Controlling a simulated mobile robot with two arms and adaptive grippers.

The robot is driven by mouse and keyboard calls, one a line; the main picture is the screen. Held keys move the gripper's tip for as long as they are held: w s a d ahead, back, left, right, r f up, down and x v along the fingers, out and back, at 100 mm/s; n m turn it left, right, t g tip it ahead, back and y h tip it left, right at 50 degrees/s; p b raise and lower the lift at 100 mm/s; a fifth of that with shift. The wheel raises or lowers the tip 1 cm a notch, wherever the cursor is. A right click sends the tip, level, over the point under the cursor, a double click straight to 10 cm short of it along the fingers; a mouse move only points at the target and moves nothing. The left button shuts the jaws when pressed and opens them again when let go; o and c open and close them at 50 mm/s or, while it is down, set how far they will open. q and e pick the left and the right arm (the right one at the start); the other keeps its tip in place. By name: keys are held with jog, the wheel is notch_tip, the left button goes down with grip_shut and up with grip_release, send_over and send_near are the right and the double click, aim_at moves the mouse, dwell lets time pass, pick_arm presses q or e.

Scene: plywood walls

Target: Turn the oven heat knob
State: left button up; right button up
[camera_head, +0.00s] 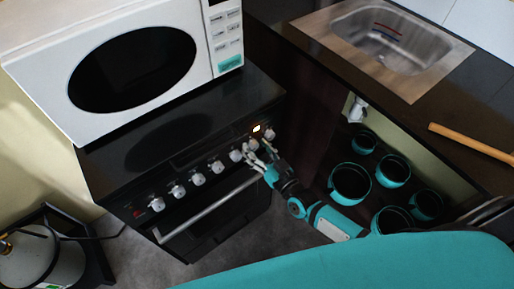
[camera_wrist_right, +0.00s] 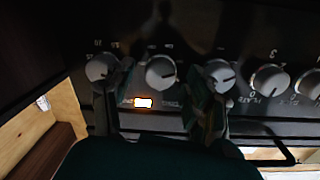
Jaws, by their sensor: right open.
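The black oven (camera_head: 222,208) has a row of white round knobs along its front panel. My right gripper (camera_head: 257,154) is at the right end of this row, its jaws open towards the panel. In the right wrist view, one white knob (camera_wrist_right: 160,72) lies between the two spread fingers (camera_wrist_right: 160,100). The fingers overlap parts of the knobs on either side (camera_wrist_right: 102,67) (camera_wrist_right: 220,75). I cannot tell whether the fingers touch any knob, nor which label marks the oven heat. The left gripper does not show.
A white microwave (camera_head: 228,50) stands on the stove top. An orange indicator light (camera_head: 256,128) glows on the panel. The oven handle (camera_head: 210,207) runs below the knobs. Teal pots (camera_head: 350,184) sit on a shelf at right, under the sink counter (camera_head: 425,80). A gas cylinder (camera_head: 40,255) stands at lower left.

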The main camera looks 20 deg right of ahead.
jog(key=v, duration=1.2)
jog(key=s+d+f+n+g+h, duration=0.15)
jog(key=s+f+g, duration=0.25)
jog(key=f, duration=0.8)
jog(key=s+d+f+m+g+h, duration=0.1)
jog(key=s+d+f+g+h, duration=0.3)
jog(key=f, duration=0.9)
jog(key=s+f+g, duration=0.2)
jog(key=s+f, duration=0.2)
jog(key=s, duration=0.4)
jog(key=s+f+g, duration=0.3)
jog(key=s+f, duration=0.2)
jog(key=s, duration=0.3)
jog(key=s+f+n+g, duration=0.1)
jog(key=s+f+g, duration=0.2)
jog(key=s+f, duration=0.2)
jog(key=s, duration=0.3)
jog(key=shift+a+f, duration=0.2)
jog(key=shift+a, duration=0.1)
